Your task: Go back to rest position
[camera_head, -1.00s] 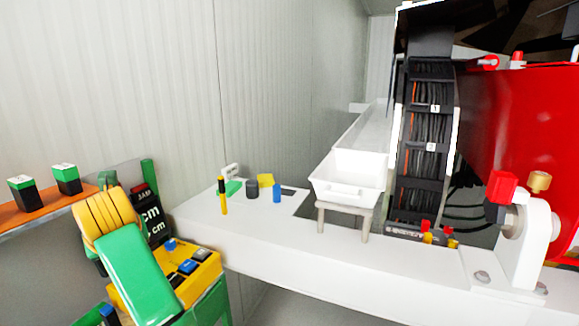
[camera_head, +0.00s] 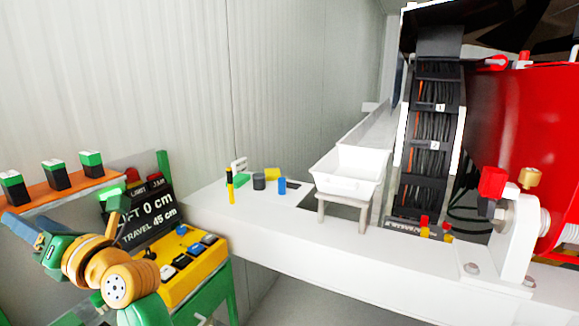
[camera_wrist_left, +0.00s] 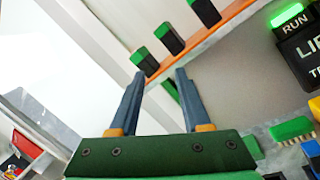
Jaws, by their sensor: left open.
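My left arm comes in at the lower left of the head view. Its gripper (camera_head: 18,226) points left, beneath the front of an orange shelf (camera_head: 85,192). The wrist view shows the same gripper (camera_wrist_left: 160,80) with its two blue-grey fingers apart and nothing between them. Beyond the fingertips in that view are the shelf edge and several black blocks with green tops (camera_wrist_left: 170,38). My right gripper is not in view.
A white bench (camera_head: 225,215) carries small items and a white tray (camera_head: 347,172). Red machinery fills the right.

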